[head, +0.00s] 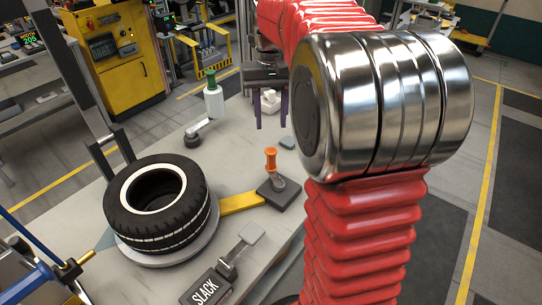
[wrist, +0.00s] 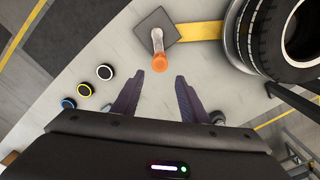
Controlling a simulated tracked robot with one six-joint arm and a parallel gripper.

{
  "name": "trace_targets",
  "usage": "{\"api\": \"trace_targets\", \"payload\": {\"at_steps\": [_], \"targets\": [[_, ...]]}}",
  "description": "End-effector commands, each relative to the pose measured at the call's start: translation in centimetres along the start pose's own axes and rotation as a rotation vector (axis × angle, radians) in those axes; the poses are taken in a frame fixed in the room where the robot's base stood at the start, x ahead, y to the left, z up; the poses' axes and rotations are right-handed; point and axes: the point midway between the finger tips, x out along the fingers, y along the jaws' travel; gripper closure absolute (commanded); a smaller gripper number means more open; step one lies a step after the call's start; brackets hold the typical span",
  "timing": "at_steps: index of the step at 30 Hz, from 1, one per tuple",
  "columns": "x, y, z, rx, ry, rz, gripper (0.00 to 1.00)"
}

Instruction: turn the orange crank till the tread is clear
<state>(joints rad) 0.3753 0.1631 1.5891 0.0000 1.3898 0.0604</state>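The orange crank handle (head: 271,160) stands upright on a crank on a dark square plate (head: 291,201); it also shows in the wrist view (wrist: 159,62). A yellow bar (head: 240,203) runs from the plate to the tyre's round stand. The black tyre (head: 160,220) with a white sidewall ring lies flat on the stand; part of it shows in the wrist view (wrist: 256,40). My gripper (head: 270,127) is open and empty, above and beyond the crank in the head view. In the wrist view its purple fingers (wrist: 159,76) are apart, with the orange handle ahead between their tips.
White, yellow and blue-ringed discs (wrist: 84,90) lie left in the wrist view. My red arm hides the bench's right side.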

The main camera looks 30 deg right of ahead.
Motion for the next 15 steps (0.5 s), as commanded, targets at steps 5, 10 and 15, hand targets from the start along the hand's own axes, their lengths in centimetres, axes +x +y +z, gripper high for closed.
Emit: {"api": "trace_targets", "payload": {"at_steps": [5,10,15], "targets": [[1.3,0.0,0.0,0.000,-0.002,0.000,0.60],[3.7,0.0,0.1,0.000,-0.003,0.000,0.60],[6.3,0.0,0.0,0.000,-0.003,0.000,0.60]]}}
